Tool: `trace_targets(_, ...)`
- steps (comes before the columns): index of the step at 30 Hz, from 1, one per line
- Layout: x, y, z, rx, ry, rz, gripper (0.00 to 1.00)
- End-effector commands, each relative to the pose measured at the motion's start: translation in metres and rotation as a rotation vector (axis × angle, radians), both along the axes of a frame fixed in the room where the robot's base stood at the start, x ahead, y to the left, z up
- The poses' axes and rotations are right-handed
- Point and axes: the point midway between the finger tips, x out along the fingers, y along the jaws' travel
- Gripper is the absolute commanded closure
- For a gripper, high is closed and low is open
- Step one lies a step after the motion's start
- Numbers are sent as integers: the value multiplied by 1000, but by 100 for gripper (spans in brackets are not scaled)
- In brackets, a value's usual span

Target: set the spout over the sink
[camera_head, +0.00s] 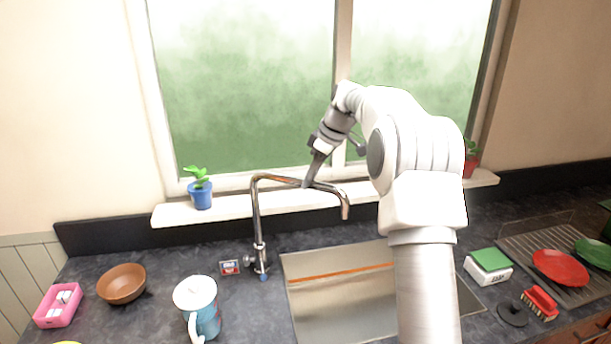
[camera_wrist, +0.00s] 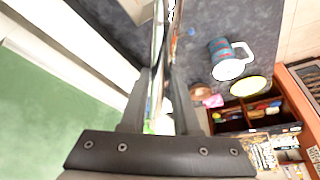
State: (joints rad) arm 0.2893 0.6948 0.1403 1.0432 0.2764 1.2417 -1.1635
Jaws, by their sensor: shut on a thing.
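A metal faucet stands behind the sink, and its bent spout (camera_head: 275,178) reaches right, its downturned tip hanging over the back left part of the sink (camera_head: 340,305) as seen in the head view. My gripper (camera_head: 309,184) is shut on the spout's horizontal part, near the bend to the tip. In the wrist view the fingers (camera_wrist: 160,100) close around the thin shiny spout (camera_wrist: 158,45), which runs up and away between them. My arm hides the right part of the sink in the head view.
A blue mug (camera_head: 207,317) stands left of the sink, with a brown bowl (camera_head: 121,284) and pink box (camera_head: 59,305) further left. A blue potted plant (camera_head: 200,190) is on the sill. A sponge (camera_head: 490,262) and dish rack (camera_head: 535,245) are right.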

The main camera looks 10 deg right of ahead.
Motion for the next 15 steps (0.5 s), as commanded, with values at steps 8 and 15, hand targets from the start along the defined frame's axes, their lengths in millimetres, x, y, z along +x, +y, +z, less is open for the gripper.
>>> trace_targets(8,8,-7,2,0,-4,50,100)
trace_targets(15,9,-9,1,-2,-5,60,100)
